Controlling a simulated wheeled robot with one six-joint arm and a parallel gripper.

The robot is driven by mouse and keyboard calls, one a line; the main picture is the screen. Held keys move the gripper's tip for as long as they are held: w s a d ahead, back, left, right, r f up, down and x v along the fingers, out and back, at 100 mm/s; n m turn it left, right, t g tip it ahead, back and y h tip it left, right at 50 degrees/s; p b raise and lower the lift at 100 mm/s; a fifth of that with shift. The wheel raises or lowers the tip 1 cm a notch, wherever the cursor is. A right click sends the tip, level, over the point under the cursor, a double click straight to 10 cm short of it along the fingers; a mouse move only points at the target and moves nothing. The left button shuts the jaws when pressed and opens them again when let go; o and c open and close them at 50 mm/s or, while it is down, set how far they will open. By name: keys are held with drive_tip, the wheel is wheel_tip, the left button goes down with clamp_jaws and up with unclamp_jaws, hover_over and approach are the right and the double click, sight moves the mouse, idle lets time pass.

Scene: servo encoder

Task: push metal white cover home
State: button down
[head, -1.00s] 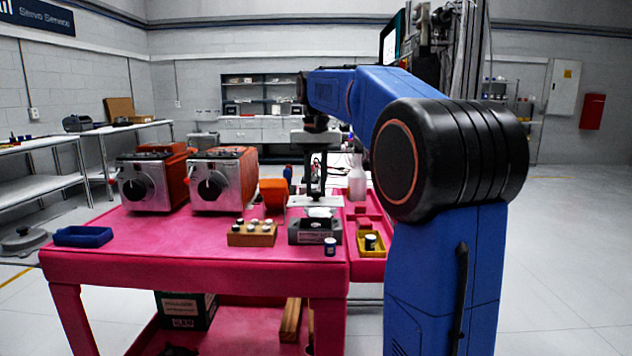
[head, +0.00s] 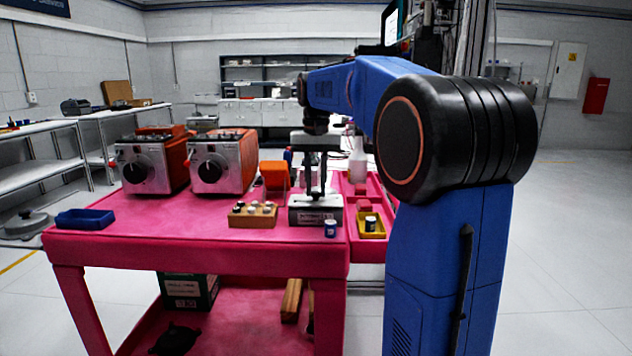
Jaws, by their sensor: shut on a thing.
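The white cover (head: 328,201) is a small pale piece at the top of a grey block-like fixture (head: 316,216) near the table's front right. My gripper (head: 317,194) points straight down over this fixture, its two dark fingers shut on the cover. The fingers hide part of the cover. From this distance I cannot tell whether the cover is fully seated or slightly raised.
A small blue-and-white cylinder (head: 331,229) stands right in front of the fixture. A wooden block (head: 253,220) with several pegs is to the left, a yellow tray (head: 361,232) to the right. Orange-sided instruments (head: 223,165) stand behind left. The left table front is mostly clear.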

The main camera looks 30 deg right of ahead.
drive_tip(key=shift+f, duration=0.5)
idle(0.7)
drive_tip(key=c, duration=1.5)
unclamp_jaws()
drive_tip(key=shift+o, duration=0.2)
drive_tip(key=shift+r, duration=0.15)
drive_tip(key=shift+c, duration=0.5)
drive_tip(key=shift+r, duration=3.6)
